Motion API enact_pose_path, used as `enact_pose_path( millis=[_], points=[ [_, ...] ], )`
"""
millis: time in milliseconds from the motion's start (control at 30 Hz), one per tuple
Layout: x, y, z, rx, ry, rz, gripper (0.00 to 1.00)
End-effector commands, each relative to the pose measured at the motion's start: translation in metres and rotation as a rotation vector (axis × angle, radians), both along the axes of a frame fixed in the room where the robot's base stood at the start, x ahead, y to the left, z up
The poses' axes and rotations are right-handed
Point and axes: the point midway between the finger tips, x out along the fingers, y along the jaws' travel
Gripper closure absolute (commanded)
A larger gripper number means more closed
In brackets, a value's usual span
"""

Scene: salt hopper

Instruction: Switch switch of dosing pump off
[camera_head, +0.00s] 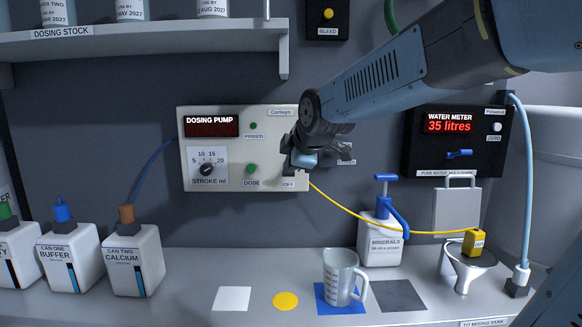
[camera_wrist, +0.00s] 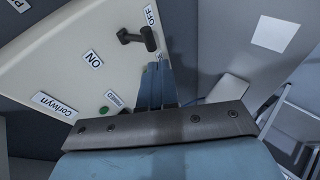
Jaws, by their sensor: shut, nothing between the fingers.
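The dosing pump (camera_head: 235,150) is a pale panel on the back wall with a dark display. Its OFF label (camera_head: 289,184) shows at the lower right; my gripper (camera_head: 303,162) covers the switch in the head view. In the wrist view the switch (camera_wrist: 140,39) is a small black lever on the panel, between the ON label (camera_wrist: 92,58) and the OFF label (camera_wrist: 150,15). My gripper (camera_wrist: 158,80) is shut and empty, its fingertips close to the lever's thick end. I cannot tell whether they touch it, nor which setting the lever is in.
The water meter (camera_head: 455,140) hangs right of the pump, reading 35 litres. A yellow cable (camera_head: 380,228) runs from the pump to a funnel. A jug (camera_head: 341,275), a minerals bottle (camera_head: 382,240) and several cans stand on the counter below. A shelf (camera_head: 150,40) juts out above left.

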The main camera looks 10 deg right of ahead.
Motion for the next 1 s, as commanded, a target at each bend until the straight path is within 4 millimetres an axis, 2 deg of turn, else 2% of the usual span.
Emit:
enact_pose_path(
  millis=[500,700,1000],
  points=[
    [-0.066,-0.008,0.048,0.0,-0.003,0.001,1.0],
    [-0.079,-0.01,0.058,0.0,-0.001,0.0,1.0],
    [-0.082,-0.01,0.06,0.0,0.0,0.0,1.0]
  ],
)
